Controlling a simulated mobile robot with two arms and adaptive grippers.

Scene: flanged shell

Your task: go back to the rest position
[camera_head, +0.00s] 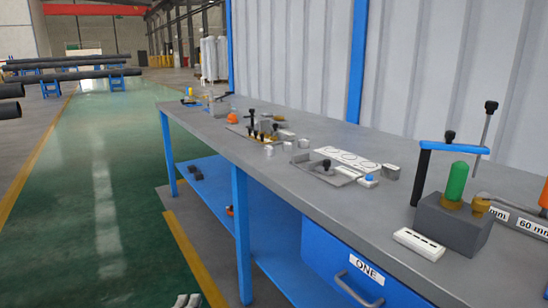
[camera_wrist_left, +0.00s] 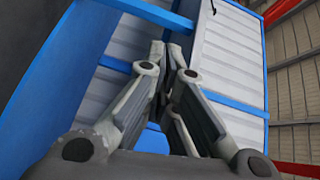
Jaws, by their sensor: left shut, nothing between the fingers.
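My left gripper (camera_head: 187,300) shows only as its grey tips at the bottom edge of the head view. It is over the green floor, to the left of the workbench and apart from it. In the left wrist view the left gripper (camera_wrist_left: 166,52) has its two fingers brought together at the tips, with nothing held between them. Behind the fingers are white panels with blue bars. My right gripper is in neither view.
The grey workbench (camera_head: 225,143) with blue legs runs along the right. On it stand a grey block (camera_head: 448,226) with a green-topped part, a flat plate (camera_head: 322,174) and several small fixtures. A drawer marked ONE (camera_head: 365,269) is below. The green floor (camera_head: 100,190) at left is clear.

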